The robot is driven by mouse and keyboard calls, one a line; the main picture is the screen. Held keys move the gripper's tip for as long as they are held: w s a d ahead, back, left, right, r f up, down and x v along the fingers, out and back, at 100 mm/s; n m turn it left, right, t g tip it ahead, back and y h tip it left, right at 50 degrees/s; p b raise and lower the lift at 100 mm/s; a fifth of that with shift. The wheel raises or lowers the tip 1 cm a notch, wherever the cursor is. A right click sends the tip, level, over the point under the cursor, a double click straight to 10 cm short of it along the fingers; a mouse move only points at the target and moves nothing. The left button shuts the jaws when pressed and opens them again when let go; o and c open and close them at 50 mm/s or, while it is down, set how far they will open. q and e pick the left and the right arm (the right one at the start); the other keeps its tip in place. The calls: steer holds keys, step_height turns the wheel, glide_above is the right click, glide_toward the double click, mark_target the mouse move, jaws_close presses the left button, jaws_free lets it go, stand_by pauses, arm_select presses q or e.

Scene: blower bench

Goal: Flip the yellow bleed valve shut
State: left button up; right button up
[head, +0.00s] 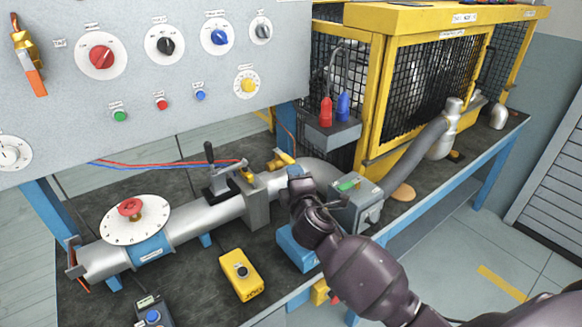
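A small yellow lever (285,157) stands tilted at the top of the grey pipe (205,217), near the middle of the head view; it looks like the yellow bleed valve. My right arm comes in from the lower right. My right gripper (294,174) is right beside the lever, just below and in front of it. Its fingers are small and partly hidden by the wrist, so I cannot tell whether they touch the lever or are open. My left gripper is not in view.
A black-handled lever (211,160) and a white dial with a red knob (131,210) sit on the pipe to the left. A grey box with a green switch (352,195) is close right of my gripper. A yellow box (240,272) lies on the bench in front.

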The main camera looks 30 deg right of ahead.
steer(key=shift+v, duration=1.15)
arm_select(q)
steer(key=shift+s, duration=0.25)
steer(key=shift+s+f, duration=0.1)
arm_select(e)
steer(key=shift+s+f, duration=0.1)
